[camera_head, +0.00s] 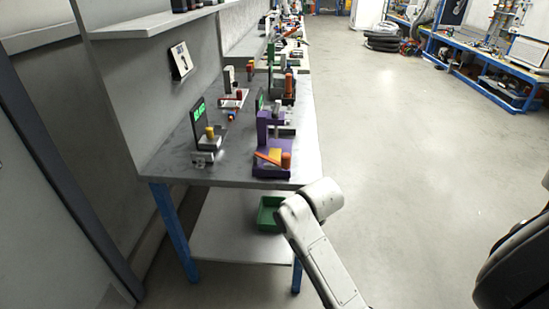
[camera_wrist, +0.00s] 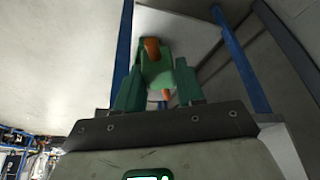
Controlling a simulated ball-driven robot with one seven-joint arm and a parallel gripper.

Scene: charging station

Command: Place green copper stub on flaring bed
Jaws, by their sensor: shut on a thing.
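In the wrist view my gripper (camera_wrist: 158,84) has green fingers, shut on the green copper stub (camera_wrist: 156,72). The stub is green in the middle, with a copper-orange end showing above and a smaller orange bit below. In the head view the gripper and stub are hidden, and only my pale arm shows, right of the bench's near end. I cannot tell for sure which thing is the flaring bed. A purple fixture (camera_head: 263,132) with orange and yellow pieces on its base stands at the near right edge of the bench.
The grey bench (camera_head: 232,176) has blue legs and a lower shelf (camera_head: 225,240) holding a green tray (camera_head: 267,214). A dark stand with a green-lit display (camera_head: 198,115) is at near left. Several fixtures crowd farther back. The floor (camera_head: 400,150) to the right is open.

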